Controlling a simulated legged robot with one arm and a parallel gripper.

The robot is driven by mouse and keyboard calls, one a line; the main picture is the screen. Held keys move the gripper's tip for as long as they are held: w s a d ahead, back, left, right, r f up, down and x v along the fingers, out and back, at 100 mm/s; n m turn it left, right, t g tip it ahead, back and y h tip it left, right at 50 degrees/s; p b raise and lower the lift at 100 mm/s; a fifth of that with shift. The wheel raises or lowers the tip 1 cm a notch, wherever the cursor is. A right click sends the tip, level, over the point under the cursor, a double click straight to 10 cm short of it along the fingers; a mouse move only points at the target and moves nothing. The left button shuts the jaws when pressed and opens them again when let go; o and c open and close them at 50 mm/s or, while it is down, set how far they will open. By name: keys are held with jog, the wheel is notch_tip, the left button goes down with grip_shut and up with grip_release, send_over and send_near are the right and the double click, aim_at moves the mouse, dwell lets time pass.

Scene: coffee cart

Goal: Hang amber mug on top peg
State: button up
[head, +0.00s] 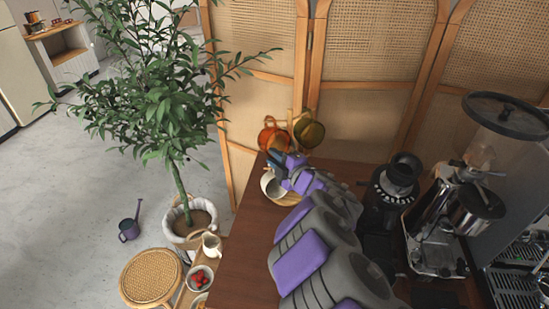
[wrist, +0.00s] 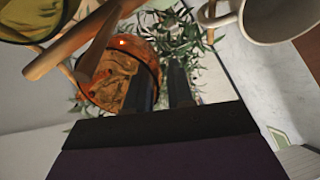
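The amber mug (head: 269,138), clear orange, is at the wooden mug rack (head: 291,122), on its left side. In the wrist view the amber mug (wrist: 108,88) lies behind a wooden peg and partly behind one finger. Its handle is not clear, so I cannot tell how it sits on a peg. An olive mug (head: 310,133) is on the rack's right side. My gripper (wrist: 160,75) is near the amber mug, with its two dark fingers apart and a visible gap between them. In the head view my gripper (head: 279,162) is just below the mugs.
A white mug (head: 271,187) stands by the rack base (head: 288,200), close beside my gripper. A grinder (head: 394,180) and coffee machine stand to the right on the brown counter (head: 240,255). A woven screen (head: 262,100) is behind; a potted tree (head: 170,90) is left.

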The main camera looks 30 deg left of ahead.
jog(key=shift+o, duration=1.3)
jog(key=v, duration=1.7)
jog(key=shift+b, duration=0.3)
jog(key=shift+s+d+f, duration=0.1)
jog(key=shift+s+d, duration=0.05)
